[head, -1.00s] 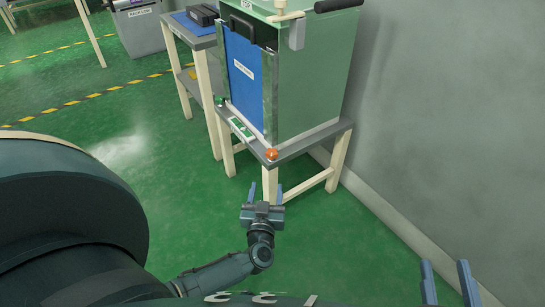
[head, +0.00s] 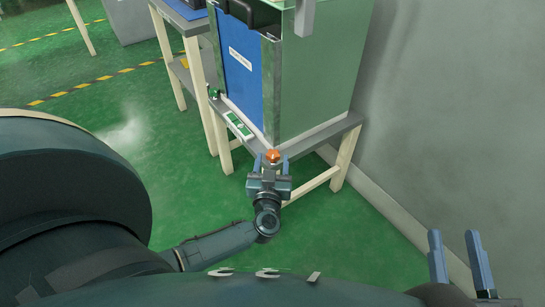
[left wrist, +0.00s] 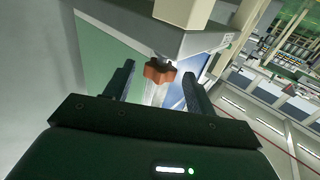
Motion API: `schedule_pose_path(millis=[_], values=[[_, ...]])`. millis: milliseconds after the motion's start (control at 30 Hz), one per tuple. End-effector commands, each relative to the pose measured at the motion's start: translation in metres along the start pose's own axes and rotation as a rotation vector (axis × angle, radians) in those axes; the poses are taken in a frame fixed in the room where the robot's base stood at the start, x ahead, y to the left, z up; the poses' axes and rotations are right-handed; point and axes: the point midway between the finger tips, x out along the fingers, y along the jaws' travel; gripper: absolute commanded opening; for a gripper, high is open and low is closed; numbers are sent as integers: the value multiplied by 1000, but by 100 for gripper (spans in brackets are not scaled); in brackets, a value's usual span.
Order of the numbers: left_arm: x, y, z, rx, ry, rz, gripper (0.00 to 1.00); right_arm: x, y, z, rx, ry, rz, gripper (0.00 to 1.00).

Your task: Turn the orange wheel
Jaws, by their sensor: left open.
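The orange wheel (head: 273,156) is a small lobed knob at the near corner of the grey-topped stand under the green cabinet. My left gripper (head: 271,164) is open, its two blue-grey fingers pointing up on either side of the wheel in the head view. In the left wrist view, the wheel (left wrist: 159,71) shows between and a little beyond the two fingertips (left wrist: 160,80), apart from both. My right gripper (head: 455,246) is at the lower right of the head view, its two fingers apart with nothing between them.
The green cabinet (head: 320,75) with a blue front panel (head: 243,75) stands on the grey-topped stand (head: 318,137). A green-and-white plate (head: 238,125) and a small green knob (head: 213,93) are along its front edge. A grey wall (head: 450,120) rises at right. Green floor is free at left.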

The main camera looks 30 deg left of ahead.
Motion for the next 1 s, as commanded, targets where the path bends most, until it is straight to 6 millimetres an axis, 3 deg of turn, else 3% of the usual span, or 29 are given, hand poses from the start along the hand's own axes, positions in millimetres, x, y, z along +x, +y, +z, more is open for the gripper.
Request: schedule_pose_path(millis=[367,900,1000], values=[[1,0,0,0,0,-1,56,1,0,-1,-2,5,-7,36],[1,0,0,0,0,-1,11,-1,-2,1,3,-1,-6,36],[1,0,0,0,0,0,11,-2,-2,1,4,-3,-6,36]])
